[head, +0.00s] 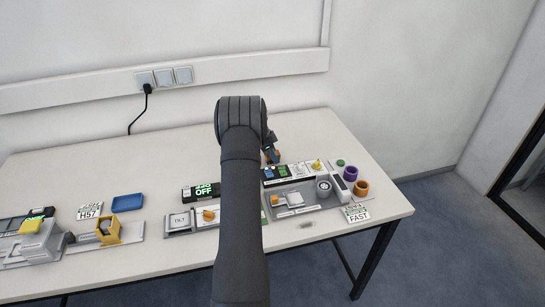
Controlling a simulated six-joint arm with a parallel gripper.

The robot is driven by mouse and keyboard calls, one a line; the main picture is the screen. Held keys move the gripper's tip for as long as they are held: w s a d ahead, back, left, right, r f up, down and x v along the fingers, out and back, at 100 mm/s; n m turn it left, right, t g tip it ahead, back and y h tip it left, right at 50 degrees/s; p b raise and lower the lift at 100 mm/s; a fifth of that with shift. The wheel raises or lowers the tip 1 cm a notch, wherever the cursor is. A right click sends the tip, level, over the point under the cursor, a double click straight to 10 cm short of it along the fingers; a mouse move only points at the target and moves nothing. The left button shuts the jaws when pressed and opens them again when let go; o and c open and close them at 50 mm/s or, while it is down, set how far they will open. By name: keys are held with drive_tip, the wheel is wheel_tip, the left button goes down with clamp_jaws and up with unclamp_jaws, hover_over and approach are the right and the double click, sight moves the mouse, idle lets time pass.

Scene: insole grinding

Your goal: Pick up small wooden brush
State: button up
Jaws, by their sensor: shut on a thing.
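My gripper (271,150) shows only in part, to the right of my arm's dark rounded joint and above the back of the table. My arm hides the rest of it. It is shut, and a small orange-brown bit shows at its fingers, which fits the small wooden brush (270,157). The brush's shape and bristles cannot be made out at this size. I cannot tell whether it touches the table.
The right station (280,212) holds several small parts, with purple (350,172) and orange (361,188) cups at its right. A black OFF display (201,192), blue tray (128,202) and yellow holder (108,231) stand left. The table's back left is clear.

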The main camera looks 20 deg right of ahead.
sight(277, 152)
wheel_tip(277, 152, up, 4)
drive_tip(key=shift+s+d, duration=0.1)
drive_tip(key=shift+d, duration=0.05)
drive_tip(key=s+d+r, duration=0.2)
drive_tip(key=s, duration=0.1)
drive_tip(key=s+d+r, duration=0.2)
drive_tip(key=d, duration=0.1)
drive_tip(key=s+d+r, duration=0.2)
drive_tip(key=s, duration=0.1)
drive_tip(key=shift+s+d+r, duration=0.2)
drive_tip(key=shift+s, duration=0.1)
